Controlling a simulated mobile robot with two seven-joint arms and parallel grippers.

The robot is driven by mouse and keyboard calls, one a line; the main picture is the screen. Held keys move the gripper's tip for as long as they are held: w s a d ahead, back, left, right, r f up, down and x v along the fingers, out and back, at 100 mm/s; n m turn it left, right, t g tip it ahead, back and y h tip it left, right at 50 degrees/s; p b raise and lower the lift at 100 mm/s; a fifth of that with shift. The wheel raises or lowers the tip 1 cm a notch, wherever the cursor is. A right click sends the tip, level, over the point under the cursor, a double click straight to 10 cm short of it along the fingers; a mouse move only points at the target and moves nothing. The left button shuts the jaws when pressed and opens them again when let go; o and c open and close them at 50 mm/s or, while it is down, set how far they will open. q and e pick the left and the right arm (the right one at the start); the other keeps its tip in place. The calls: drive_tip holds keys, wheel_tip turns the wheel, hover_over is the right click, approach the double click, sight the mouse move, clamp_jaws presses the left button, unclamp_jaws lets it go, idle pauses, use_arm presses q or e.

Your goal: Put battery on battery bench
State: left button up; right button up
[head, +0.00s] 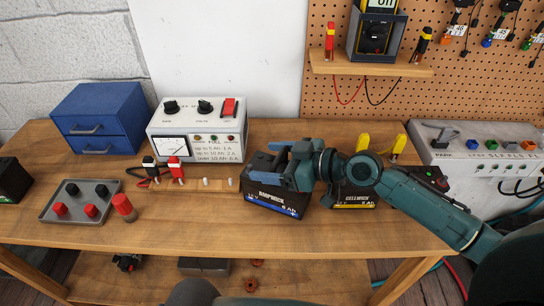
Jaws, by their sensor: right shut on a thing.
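A black battery with a blue-edged label reading "RAMPWICK" and "8 Ah" (268,205) is at the middle of the wooden bench (200,236). My right gripper (284,163) comes in from the right and is shut on the top of this battery. The gripper hides part of the battery's top. I cannot tell whether its base touches the bench top. A second black battery with a yellow label (354,203) stands to the right, partly behind my right arm. Part of another dark battery (12,180) shows at the left edge. My left gripper is not in view.
A white charger box (198,150) and a blue drawer box (98,118) stand at the back. Red and black clamps (176,168) lie before the charger. A grey tray (53,215) holds knobs at left. A switch panel (475,150) is at right. The bench's front middle is clear.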

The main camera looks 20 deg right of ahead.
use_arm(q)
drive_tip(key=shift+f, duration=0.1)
use_arm(e)
drive_tip(key=shift+w+r, duration=0.1)
drive_tip(key=shift+r, duration=0.15)
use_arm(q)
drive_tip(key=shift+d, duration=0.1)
use_arm(e)
drive_tip(key=o, duration=2)
drive_tip(key=shift+f, duration=0.3)
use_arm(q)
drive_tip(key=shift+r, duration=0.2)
use_arm(e)
drive_tip(key=shift+o, duration=0.2)
